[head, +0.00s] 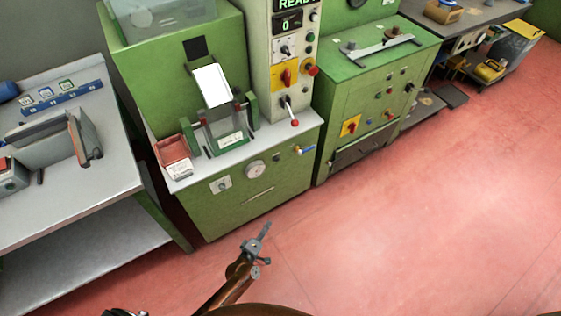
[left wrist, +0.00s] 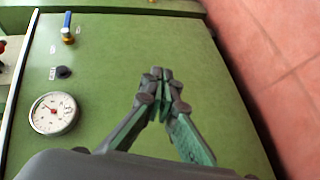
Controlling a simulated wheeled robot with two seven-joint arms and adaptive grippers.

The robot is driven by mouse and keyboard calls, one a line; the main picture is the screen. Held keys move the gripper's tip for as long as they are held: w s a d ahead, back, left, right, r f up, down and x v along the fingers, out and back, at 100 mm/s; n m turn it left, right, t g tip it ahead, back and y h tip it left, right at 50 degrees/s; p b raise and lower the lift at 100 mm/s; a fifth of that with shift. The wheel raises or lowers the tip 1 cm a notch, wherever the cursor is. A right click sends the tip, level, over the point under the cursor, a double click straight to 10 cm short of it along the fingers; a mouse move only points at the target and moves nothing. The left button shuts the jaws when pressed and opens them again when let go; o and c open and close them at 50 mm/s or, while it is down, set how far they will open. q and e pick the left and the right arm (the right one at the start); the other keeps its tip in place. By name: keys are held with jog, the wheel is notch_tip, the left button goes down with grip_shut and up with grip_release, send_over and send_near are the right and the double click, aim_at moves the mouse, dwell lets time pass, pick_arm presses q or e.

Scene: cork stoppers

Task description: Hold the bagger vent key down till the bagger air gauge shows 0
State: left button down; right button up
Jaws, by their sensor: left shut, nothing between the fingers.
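The round white air gauge (head: 255,170) is on the front of the green bagger cabinet (head: 225,207). It shows larger in the left wrist view (left wrist: 53,112), but I cannot read its needle surely. A small black key (left wrist: 64,72) with a small label beside it is on the same panel, between the gauge and a blue-handled valve (left wrist: 68,28); I take it for the vent key. My left gripper (head: 264,230) is shut and empty, in front of the cabinet. In the left wrist view its fingertips (left wrist: 162,76) are right of the key, apart from it. My right gripper is not in view.
A control column (head: 284,60) with a display showing 0 and a red-knobbed lever rises behind the cabinet. A grey bench (head: 75,195) stands left and another green machine (head: 370,110) right. The red floor (head: 400,230) in front is clear.

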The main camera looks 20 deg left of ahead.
aim_at(277, 159)
pick_arm(q)
jog(key=w+d+r+n+t+y+b, duration=0.1)
jog(key=w+d+r+n+t+b, duration=0.1)
jog(key=w+r+n+b, duration=0.2)
jog(key=w+d+r+n+t+y+b, duration=0.2)
jog(key=w+d+r+n+b, duration=0.1)
jog(key=w+r+n, duration=0.8)
notch_tip(277, 159, up, 2)
jog(key=shift+w+d+r+t+b, duration=0.1)
jog(key=shift+w+d+t+b, duration=0.15)
jog(key=shift+w+t+b, duration=0.4)
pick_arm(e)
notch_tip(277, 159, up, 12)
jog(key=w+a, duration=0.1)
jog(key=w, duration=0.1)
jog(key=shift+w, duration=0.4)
pick_arm(q)
jog(key=shift+s+g, duration=0.15)
jog(key=shift+g, duration=0.1)
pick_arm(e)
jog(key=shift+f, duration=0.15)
